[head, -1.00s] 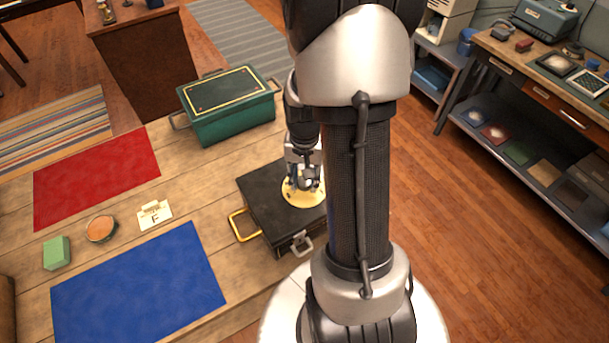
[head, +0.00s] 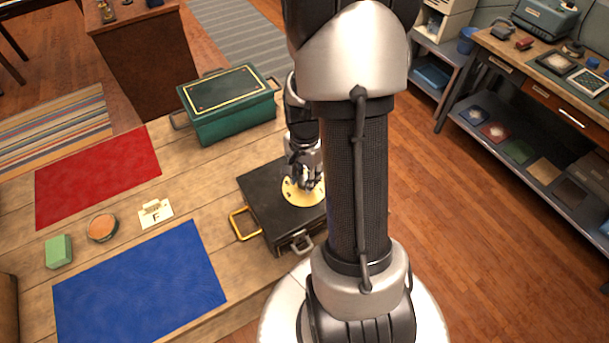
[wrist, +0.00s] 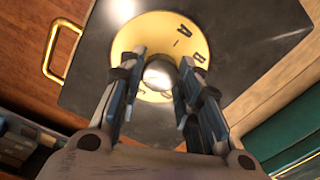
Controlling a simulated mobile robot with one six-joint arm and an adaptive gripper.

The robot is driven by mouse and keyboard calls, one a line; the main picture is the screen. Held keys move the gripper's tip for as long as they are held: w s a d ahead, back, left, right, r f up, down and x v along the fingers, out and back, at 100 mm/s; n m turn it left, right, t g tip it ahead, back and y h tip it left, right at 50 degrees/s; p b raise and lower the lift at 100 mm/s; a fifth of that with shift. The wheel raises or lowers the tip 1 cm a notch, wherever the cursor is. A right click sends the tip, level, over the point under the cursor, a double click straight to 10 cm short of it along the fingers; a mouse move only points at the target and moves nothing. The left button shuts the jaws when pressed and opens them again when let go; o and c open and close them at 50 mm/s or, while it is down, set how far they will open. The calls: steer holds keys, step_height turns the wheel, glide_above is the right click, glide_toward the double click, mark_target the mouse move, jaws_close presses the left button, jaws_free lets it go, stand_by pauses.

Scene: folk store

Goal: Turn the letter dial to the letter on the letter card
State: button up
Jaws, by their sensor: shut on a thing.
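The letter dial is a round yellow plate (head: 301,193) on top of a black case (head: 262,200); in the wrist view the dial (wrist: 180,30) shows an A and part of other letters. A silver knob (wrist: 158,75) stands at its middle. My gripper (head: 306,183) points down over the dial, and in the wrist view its two fingers (wrist: 160,80) are on either side of the knob, shut on it. The letter card (head: 155,215) stands on the table to the left and reads F. My arm hides the right part of the case.
A green chest (head: 232,108) stands behind the case. A red mat (head: 97,177), a blue mat (head: 140,285), a green block (head: 58,251) and a round orange-topped tin (head: 102,228) lie left. The case has a yellow handle (head: 240,225) at its left side.

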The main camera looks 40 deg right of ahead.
mark_target(304, 180)
steer(key=o, duration=1.1)
step_height(304, 180, up, 12)
steer(key=shift+r, duration=0.1)
stand_by(0.6)
